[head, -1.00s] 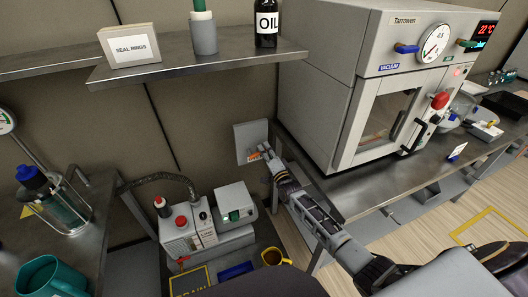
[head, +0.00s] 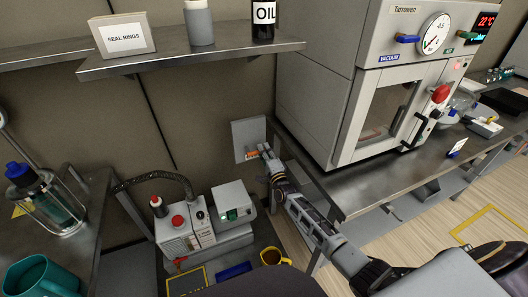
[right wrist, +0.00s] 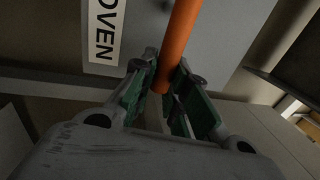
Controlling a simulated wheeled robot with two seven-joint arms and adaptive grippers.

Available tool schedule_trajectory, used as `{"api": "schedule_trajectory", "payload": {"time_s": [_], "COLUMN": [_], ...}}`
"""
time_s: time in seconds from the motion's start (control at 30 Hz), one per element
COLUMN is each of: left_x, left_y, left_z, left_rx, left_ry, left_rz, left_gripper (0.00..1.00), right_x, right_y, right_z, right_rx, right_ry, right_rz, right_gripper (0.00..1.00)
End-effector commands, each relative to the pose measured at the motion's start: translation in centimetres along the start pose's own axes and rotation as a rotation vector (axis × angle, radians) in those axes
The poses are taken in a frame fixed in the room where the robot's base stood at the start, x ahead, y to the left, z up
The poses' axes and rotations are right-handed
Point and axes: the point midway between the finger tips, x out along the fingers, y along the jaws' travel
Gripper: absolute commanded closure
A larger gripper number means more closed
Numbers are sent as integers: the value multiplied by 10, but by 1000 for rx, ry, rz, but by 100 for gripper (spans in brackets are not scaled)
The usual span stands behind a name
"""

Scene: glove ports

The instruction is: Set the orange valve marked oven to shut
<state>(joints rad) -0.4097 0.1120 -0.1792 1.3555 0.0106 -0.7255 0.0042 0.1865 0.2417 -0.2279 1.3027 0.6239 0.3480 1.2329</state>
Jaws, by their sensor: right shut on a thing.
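The orange valve handle (right wrist: 180,42) runs down from the top edge of the right wrist view, tilted a little, its lower end between my right gripper's fingers (right wrist: 166,92). The white OVEN label (right wrist: 104,32) is beside it on a grey panel (right wrist: 225,50). In the head view the panel (head: 249,132) hangs on the wall left of the oven, and a little orange (head: 251,155) shows low on it. My right gripper (head: 264,151) is there, shut on the handle and covering part of it. My left gripper is not in view.
The large grey oven (head: 318,85) stands on a steel bench (head: 365,190) right of the panel; my right arm passes its front left corner. A pump unit (head: 180,237) and a yellow mug (head: 270,257) are below left. A steel shelf (head: 190,57) is above.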

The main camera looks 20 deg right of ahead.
Motion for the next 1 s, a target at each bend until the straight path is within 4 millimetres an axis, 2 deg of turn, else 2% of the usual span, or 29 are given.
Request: {"api": "schedule_trajectory", "payload": {"time_s": [0.27, 0.3, 0.47, 1.0], "left_x": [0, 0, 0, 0], "left_y": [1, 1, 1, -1], "left_z": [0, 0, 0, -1], "left_rx": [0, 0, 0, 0], "left_ry": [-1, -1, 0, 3], "left_rz": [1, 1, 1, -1], "left_gripper": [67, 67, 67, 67], "right_x": [-1, -1, -1, -5], "right_y": [2, 2, 2, 1], "right_z": [0, 0, 0, 0], "right_rx": [5, 5, 4, 2], "right_ry": [1, 1, 1, 0], "right_rz": [3, 3, 3, 2], "right_gripper": [100, 83, 63, 62]}}
